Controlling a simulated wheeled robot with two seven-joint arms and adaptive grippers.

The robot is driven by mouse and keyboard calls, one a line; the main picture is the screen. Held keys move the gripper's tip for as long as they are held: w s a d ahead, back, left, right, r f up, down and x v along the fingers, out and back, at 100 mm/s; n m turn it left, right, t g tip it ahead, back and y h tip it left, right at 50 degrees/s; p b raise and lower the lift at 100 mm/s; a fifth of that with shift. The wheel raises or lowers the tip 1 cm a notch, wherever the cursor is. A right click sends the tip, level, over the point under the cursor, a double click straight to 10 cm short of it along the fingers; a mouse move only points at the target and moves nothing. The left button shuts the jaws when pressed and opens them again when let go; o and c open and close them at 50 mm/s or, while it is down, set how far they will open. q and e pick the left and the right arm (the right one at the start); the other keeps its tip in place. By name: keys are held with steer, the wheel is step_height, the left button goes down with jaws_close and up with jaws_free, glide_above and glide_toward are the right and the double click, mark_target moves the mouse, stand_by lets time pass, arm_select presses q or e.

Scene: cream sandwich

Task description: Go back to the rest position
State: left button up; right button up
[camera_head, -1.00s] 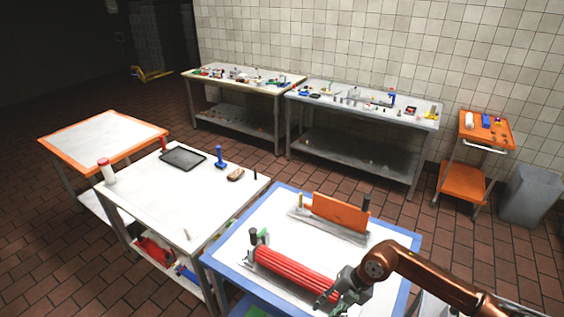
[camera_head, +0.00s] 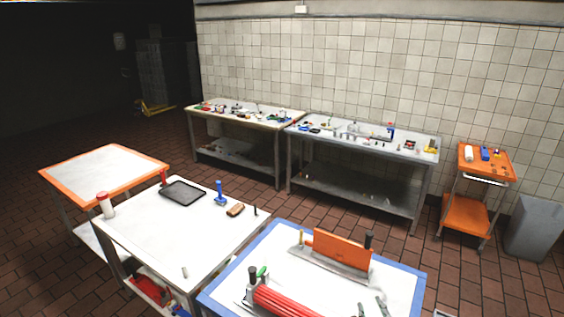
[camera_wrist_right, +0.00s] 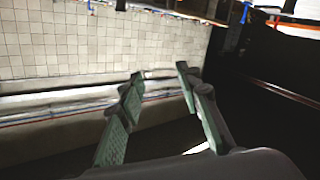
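Only the fingertips of my right gripper (camera_head: 371,306) show at the bottom of the head view, over the near right part of the blue-edged table (camera_head: 226,274). In the right wrist view my right gripper (camera_wrist_right: 160,78) has its two green-padded fingers apart with nothing between them. Behind the fingers are a tiled wall and dark floor. My left gripper and arm are not in view.
The blue-edged table holds a bundle of red rods (camera_head: 284,302) and an upright orange panel (camera_head: 341,250). A white table (camera_head: 170,236) with a black tray (camera_head: 182,192) stands to its left. Brick floor separates these from two long benches and an orange trolley (camera_head: 466,213).

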steer(key=s+d+f+m+g+h, duration=0.1)
steer(key=s+d+f+m+g, duration=0.15)
steer(key=f, duration=0.25)
steer(key=s+d+f+m+g+h, duration=0.1)
steer(key=s+d+f+g, duration=0.1)
steer(key=s+d+f, duration=0.25)
steer(key=s+d+f+m+g, duration=0.1)
steer(key=s+f+g, duration=0.3)
steer(key=s+f, duration=0.55)
steer(key=s+d+f+m+g, duration=0.1)
steer(key=s+f+g, duration=0.5)
steer(key=s, duration=0.7)
steer(key=s+a+f+n+y+b, duration=0.1)
steer(key=s+f+b, duration=0.2)
steer(key=f, duration=3.2)
steer(key=s+f+g+b, duration=0.1)
steer(key=s+f, duration=1.6)
steer(key=s, duration=0.1)
steer(key=shift+s+a+f+n, duration=0.15)
steer(key=shift+s+f+n, duration=0.2)
steer(key=shift+g, duration=0.25)
